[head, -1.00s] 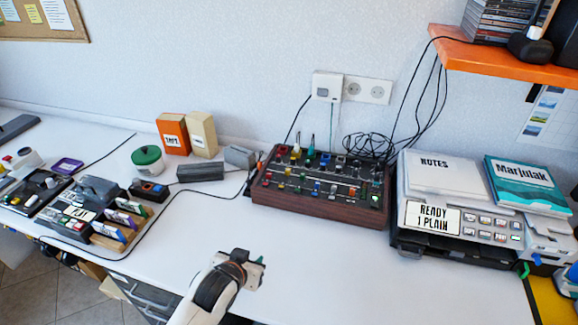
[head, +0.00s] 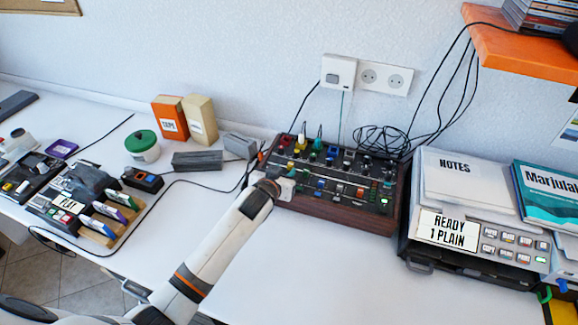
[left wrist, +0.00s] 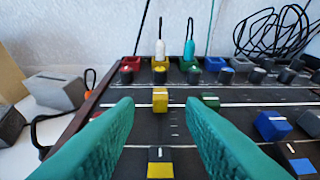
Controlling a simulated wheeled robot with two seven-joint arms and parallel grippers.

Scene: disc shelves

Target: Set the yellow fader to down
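The wooden-sided mixer (head: 345,214) stands on the table by the wall. In the left wrist view, the yellow fader (left wrist: 160,99) is a small yellow cap with a pale line on top. It sits near the far part of its track, with tick marks on the nearer side. My left gripper (left wrist: 159,110) is open, its two teal fingers pointing at the panel, one on each side of the yellow fader's line. The cap appears just beyond the fingertips, and I see no contact. In the head view, my left gripper (head: 284,188) is over the mixer's left front and hides part of it.
A green fader (left wrist: 210,100) and a blue fader (left wrist: 272,124) are to the right, and a red fader is partly behind the left finger. A yellow-marked control (left wrist: 160,165) lies nearer. A grey block (head: 240,146) stands left of the mixer; the printer (head: 480,262) stands right.

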